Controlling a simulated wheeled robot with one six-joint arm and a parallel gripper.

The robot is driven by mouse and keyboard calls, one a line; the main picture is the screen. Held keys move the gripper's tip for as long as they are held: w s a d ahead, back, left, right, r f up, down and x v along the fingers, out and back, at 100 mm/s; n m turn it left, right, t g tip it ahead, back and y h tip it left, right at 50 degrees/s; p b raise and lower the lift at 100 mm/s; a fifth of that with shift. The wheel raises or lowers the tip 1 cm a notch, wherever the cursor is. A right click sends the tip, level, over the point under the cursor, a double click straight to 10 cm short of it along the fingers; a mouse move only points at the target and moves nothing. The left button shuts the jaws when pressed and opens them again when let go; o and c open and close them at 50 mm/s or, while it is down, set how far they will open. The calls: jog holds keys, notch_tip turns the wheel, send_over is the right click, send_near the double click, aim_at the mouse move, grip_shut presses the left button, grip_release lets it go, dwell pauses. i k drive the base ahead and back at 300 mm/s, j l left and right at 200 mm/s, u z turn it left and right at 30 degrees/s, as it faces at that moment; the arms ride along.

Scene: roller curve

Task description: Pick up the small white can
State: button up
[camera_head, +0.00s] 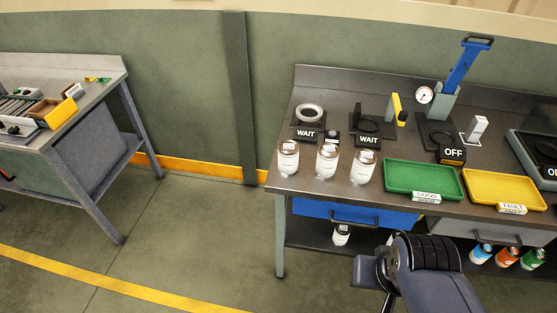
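Another white can (341,236) stands on the shelf below, partly hidden by the bench drawer. They look much alike, and I cannot tell which is the small one. My arm shows at the bottom, in front of the bench. My gripper is not clearly visible.
The workbench (283,183) also bears a green tray (424,164), a yellow tray (500,174) and a blue-handled press (467,66). Two "WAIT" signs stand behind the cans. Colored cans sit on the lower shelf at right. Another bench (100,70) stands left, with open floor between.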

aim_at(288, 150)
jog(key=u, duration=0.5)
jog(key=i+j+z, duration=0.1)
jog(key=i+j, duration=0.3)
jog(key=i, duration=0.15)
jog(key=i+j, duration=0.45)
jog(key=i+l+z, duration=0.05)
